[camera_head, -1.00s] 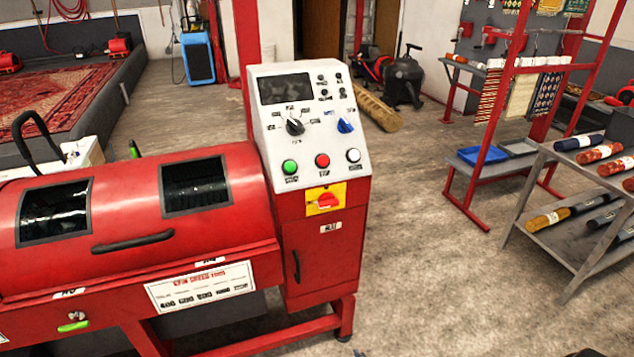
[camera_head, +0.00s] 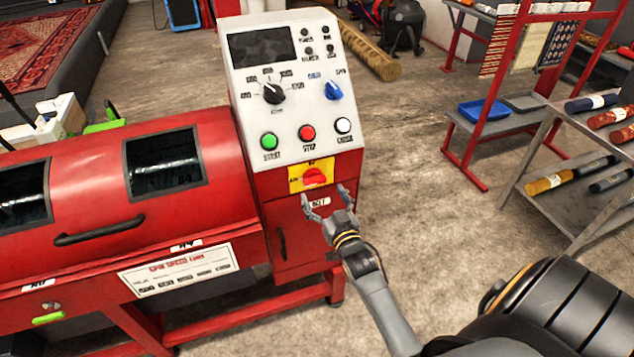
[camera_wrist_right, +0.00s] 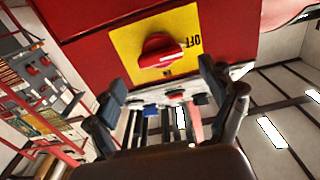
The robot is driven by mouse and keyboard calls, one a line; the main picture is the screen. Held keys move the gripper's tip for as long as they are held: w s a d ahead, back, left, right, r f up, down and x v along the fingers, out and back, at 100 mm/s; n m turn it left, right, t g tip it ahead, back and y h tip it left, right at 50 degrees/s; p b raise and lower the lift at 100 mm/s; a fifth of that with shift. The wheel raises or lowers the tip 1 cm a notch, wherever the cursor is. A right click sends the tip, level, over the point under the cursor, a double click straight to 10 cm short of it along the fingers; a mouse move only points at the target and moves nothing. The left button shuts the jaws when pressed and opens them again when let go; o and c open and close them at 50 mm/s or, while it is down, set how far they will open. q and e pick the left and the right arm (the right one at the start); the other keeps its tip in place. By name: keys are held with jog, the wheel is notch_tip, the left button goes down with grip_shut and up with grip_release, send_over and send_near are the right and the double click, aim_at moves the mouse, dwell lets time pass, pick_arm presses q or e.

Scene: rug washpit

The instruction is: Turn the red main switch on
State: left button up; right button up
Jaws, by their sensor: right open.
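The red main switch (camera_head: 314,177) is a rotary knob on a yellow plate (camera_head: 296,183), below the white control panel of the red machine. In the right wrist view the red knob (camera_wrist_right: 161,53) lies nearly level across the yellow plate (camera_wrist_right: 121,40), with "OFF" printed at the plate's right side. My right gripper (camera_head: 324,194) is open and empty, just below and in front of the switch, fingers pointing towards it. In its wrist view its fingers (camera_wrist_right: 161,80) stand either side below the knob, apart from it. My left gripper is not in view.
The white control panel (camera_head: 294,113) carries green, red and white buttons and two selector knobs. A cabinet door with a dark handle (camera_head: 283,243) lies below the switch. A grey shelf (camera_head: 548,206) with rolls stands at right. Open floor lies between.

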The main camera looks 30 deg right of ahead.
aim_at(316, 183)
jog(key=x, duration=0.4)
jog(key=shift+a+r, duration=0.1)
jog(key=shift+w, duration=0.4)
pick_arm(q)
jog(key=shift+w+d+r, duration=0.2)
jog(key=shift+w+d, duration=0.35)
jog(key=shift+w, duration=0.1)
pick_arm(e)
jog(key=c, duration=1.1)
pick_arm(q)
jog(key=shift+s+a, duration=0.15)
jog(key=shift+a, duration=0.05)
pick_arm(e)
jog(key=shift+c, duration=0.2)
